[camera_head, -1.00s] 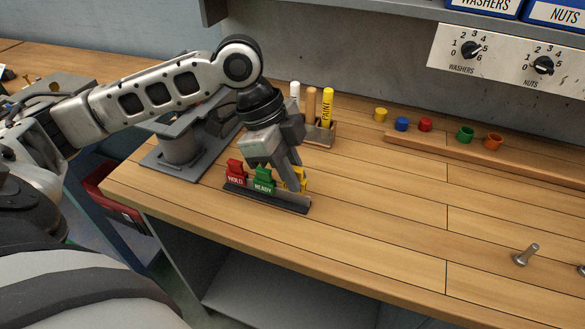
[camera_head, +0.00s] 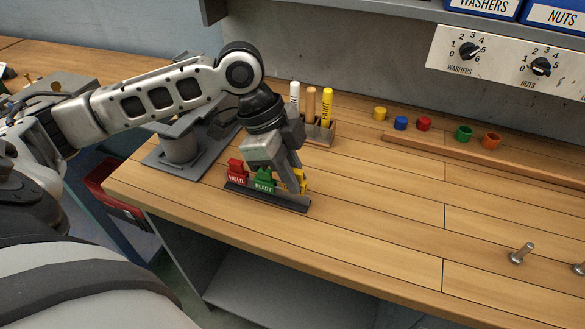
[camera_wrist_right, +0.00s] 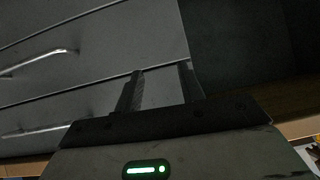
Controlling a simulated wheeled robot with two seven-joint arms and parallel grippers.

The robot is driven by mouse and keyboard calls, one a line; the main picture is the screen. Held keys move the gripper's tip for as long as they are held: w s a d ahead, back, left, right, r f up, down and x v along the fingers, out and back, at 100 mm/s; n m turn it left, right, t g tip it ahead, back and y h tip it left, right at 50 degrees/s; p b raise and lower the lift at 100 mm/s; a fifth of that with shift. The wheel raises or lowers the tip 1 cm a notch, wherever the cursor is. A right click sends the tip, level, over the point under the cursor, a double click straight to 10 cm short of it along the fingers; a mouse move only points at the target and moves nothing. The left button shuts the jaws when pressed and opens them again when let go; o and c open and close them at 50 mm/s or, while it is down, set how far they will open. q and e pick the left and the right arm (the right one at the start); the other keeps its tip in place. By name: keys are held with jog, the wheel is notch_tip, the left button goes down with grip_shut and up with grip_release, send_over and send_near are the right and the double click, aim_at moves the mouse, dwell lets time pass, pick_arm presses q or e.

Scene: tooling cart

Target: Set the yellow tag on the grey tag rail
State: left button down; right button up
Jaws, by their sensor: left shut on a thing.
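The grey tag rail (camera_head: 285,202) lies near the left front part of the wooden bench in the head view. A red HOLD tag (camera_head: 236,171) and a green READY tag (camera_head: 264,181) stand on it. The yellow tag (camera_head: 302,178) is at the rail's right end, partly hidden by my left gripper (camera_head: 295,184). My left gripper is shut on the yellow tag and points down at the rail. Whether the tag's base touches the rail is hidden. My right gripper (camera_wrist_right: 160,90) shows in the right wrist view, fingers apart and empty, before grey drawers.
A holder (camera_head: 320,133) with several markers stands behind the rail. A grey metal stand (camera_head: 180,150) is to its left. Coloured caps and a wooden strip (camera_head: 470,155) lie at the back right. The middle bench is clear.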

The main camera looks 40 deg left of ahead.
pick_arm(q)
jog(key=shift+f, duration=0.15)
pick_arm(e)
jog(key=shift+w+a+r, duration=0.1)
jog(key=shift+w+r, duration=0.2)
pick_arm(q)
jog(key=shift+f, duration=0.35)
pick_arm(e)
jog(key=shift+r, duration=0.15)
pick_arm(q)
jog(key=shift+f, duration=0.25)
pick_arm(e)
jog(key=shift+s, duration=0.25)
pick_arm(q)
jog(key=shift+p, duration=0.3)
pick_arm(e)
jog(key=shift+w, duration=0.1)
pick_arm(q)
jog(key=shift+p, duration=0.4)
pick_arm(e)
jog(key=shift+r, duration=0.45)
